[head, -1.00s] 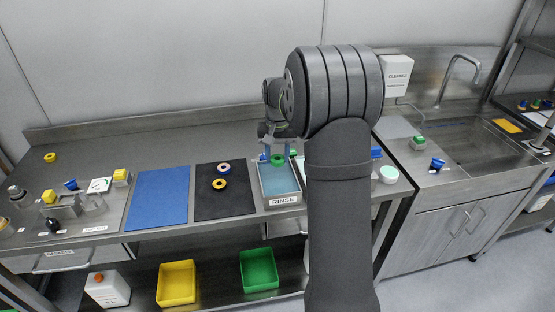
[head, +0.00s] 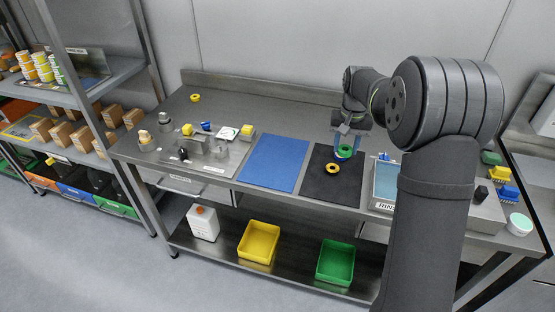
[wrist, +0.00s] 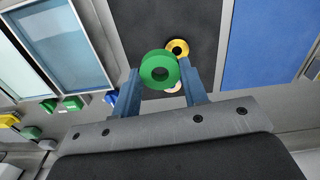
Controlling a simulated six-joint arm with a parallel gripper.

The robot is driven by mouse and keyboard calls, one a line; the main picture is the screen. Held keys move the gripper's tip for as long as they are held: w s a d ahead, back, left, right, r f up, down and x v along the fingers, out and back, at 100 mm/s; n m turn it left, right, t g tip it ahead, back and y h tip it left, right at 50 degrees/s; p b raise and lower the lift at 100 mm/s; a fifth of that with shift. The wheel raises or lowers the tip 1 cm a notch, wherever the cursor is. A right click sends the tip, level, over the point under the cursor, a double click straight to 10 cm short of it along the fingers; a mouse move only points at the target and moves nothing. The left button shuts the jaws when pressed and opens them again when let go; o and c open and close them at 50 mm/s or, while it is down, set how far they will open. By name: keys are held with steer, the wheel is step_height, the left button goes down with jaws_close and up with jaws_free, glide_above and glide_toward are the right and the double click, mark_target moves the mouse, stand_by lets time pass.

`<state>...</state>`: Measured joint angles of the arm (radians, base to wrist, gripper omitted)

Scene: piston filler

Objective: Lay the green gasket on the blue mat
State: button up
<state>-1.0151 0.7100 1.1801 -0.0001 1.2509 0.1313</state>
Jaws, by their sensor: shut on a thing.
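The green gasket (head: 346,151) is a thick ring held between the blue fingers of my gripper (head: 347,146), above the black mat. In the wrist view the green gasket (wrist: 160,69) sits between the fingertips of my gripper (wrist: 161,76), which is shut on it. The blue mat (head: 273,165) lies flat and bare on the bench, left of the black mat. It also shows at the right of the wrist view (wrist: 265,45).
The black mat (head: 322,186) carries a yellow ring (head: 332,168); another ring below the gripper is mostly hidden in the wrist view. The rinse tray (head: 385,185) stands to the right. A metal fixture plate (head: 205,165) with small parts lies left of the blue mat.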

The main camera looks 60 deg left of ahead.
steer(key=s+a+n, duration=0.1)
steer(key=s+a, duration=0.4)
steer(key=s, duration=0.1)
glide_above(284, 167)
steer(key=f, duration=0.6)
steer(key=shift+w+d+f, duration=0.15)
steer(key=shift+d+f, duration=0.1)
steer(key=shift+f, duration=0.15)
steer(key=shift+a+f, duration=0.15)
steer(key=shift+f, duration=1.95)
steer(key=shift+f, duration=0.1)
steer(key=o, duration=0.9)
steer(key=shift+o, duration=0.3)
